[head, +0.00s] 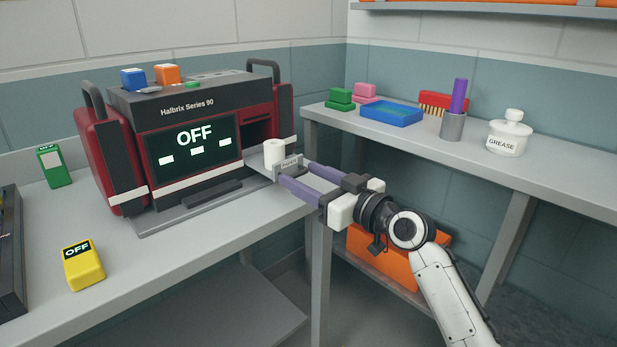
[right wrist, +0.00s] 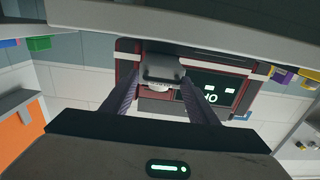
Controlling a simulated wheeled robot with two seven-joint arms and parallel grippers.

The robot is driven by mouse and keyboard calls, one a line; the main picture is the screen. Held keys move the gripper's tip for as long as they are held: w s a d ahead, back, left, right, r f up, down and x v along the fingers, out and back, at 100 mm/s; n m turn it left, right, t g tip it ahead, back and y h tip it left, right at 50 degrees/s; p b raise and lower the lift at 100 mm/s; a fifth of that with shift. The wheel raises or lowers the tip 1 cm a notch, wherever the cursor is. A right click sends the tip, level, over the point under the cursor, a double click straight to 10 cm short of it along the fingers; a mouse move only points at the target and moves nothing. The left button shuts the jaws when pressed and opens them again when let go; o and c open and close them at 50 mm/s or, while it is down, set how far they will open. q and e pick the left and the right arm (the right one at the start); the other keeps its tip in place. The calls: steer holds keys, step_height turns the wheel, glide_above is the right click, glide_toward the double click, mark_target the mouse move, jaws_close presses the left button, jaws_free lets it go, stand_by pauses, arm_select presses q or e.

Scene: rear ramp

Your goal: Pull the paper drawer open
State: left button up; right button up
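The red and black machine (head: 190,115) stands on the left bench, its screen reading OFF. Its paper drawer (head: 262,170) sticks out at the lower right of its front, with a white paper roll (head: 274,152) on it and a labelled front piece. In the right wrist view the drawer front (right wrist: 162,72) is between the fingers. My right gripper (head: 294,171) has its purple fingers spread wide, one on each side of the drawer front; firm contact on both sides does not show. My left gripper is not in view.
A yellow OFF block (head: 84,267) and a green block (head: 54,166) lie on the left bench (head: 200,255). The right bench holds a blue tray (head: 392,113), a grey cup (head: 452,127) and a grease jar (head: 509,135). An orange bin (head: 385,262) sits below.

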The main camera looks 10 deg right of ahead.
steer(key=shift+o, duration=0.3)
steer(key=v, duration=1)
steer(key=shift+s, duration=0.15)
steer(key=shift+d, duration=0.15)
steer(key=s+f+m+g+h+p, duration=0.1)
steer(key=s+f+m+h+p, duration=0.15)
steer(key=s+f, duration=0.45)
steer(key=s+f+m+g+h+p, duration=0.1)
steer(key=s+f+h+p, duration=0.15)
steer(key=f, duration=0.85)
arm_select(q)
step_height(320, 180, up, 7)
steer(key=p, duration=0.5)
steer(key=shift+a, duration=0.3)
arm_select(e)
steer(key=s+f+g+h, duration=0.1)
steer(key=s+f+g, duration=0.1)
steer(key=s+f, duration=0.4)
steer(key=s+f+m+g+h, duration=0.1)
steer(key=s+f, duration=0.5)
steer(key=s, duration=0.8)
steer(key=shift+s+f+g+h, duration=0.3)
steer(key=shift+s+g+h, duration=0.1)
steer(key=shift+g, duration=0.2)
